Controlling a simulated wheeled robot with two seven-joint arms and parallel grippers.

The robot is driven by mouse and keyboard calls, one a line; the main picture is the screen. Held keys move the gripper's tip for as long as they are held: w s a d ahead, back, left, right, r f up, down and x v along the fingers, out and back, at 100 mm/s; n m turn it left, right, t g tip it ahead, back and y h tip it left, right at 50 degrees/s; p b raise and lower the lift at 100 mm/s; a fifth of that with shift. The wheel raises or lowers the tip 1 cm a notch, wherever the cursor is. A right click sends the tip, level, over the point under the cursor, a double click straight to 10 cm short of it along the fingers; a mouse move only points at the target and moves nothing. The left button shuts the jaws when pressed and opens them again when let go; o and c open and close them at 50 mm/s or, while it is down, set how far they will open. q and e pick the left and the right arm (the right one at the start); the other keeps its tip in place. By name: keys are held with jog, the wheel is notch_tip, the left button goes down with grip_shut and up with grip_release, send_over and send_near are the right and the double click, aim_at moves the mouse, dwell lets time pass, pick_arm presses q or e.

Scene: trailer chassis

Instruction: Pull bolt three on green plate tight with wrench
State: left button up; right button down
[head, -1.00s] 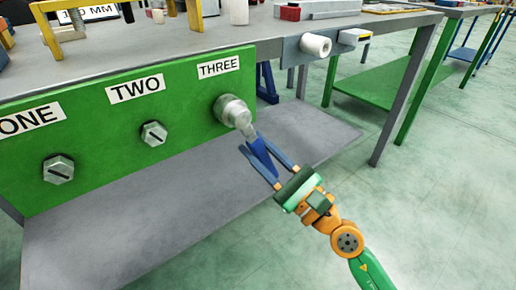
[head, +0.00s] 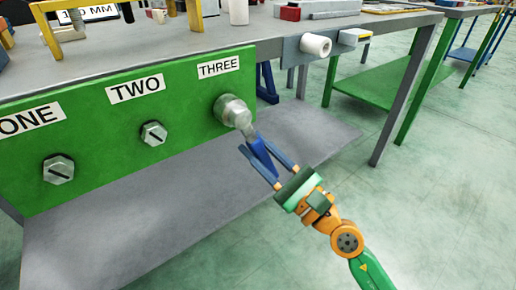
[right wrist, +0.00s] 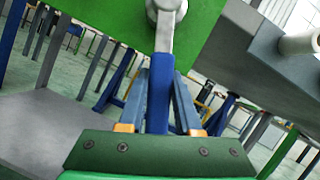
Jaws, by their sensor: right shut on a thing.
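The green plate (head: 100,125) hangs on the front of the workbench with bolts under the labels ONE, TWO and THREE. The wrench (head: 262,157) has a blue handle and a silver head, which sits at bolt three (head: 231,109) below the label THREE. The head covers most of that bolt. My right gripper (head: 268,160) is shut on the blue handle, below and right of the bolt. In the right wrist view, the wrench handle (right wrist: 159,95) runs up between the fingers (right wrist: 160,100) to the bolt. My left gripper is not in view.
Bolt two (head: 153,133) and bolt one (head: 58,169) stick out to the left. A grey lower shelf (head: 180,215) lies under the plate. A white roll (head: 315,45) hangs at the bench's right end.

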dwell(0.3)
jog(key=shift+s+a+m+p, duration=0.2)
jog(key=shift+m+p, duration=0.2)
jog(key=shift+m, duration=0.2)
jog(key=shift+s+a+m+t+h+p, duration=0.15)
jog(key=shift+a+m+t+h+p, duration=0.15)
jog(key=shift+m+t, duration=0.2)
jog(key=shift+f+m, duration=0.2)
jog(key=shift+m, duration=0.1)
jog(key=shift+s+a, duration=0.15)
jog(key=shift+s+a+f+m+t+h+p, duration=0.1)
jog(key=shift+s+a+m+t+h+p, duration=0.15)
jog(key=shift+m, duration=0.4)
jog(key=shift+s+a+m+t+h+p, duration=0.1)
jog(key=shift+a+m+t+h+p, duration=0.2)
jog(key=shift+m, duration=0.35)
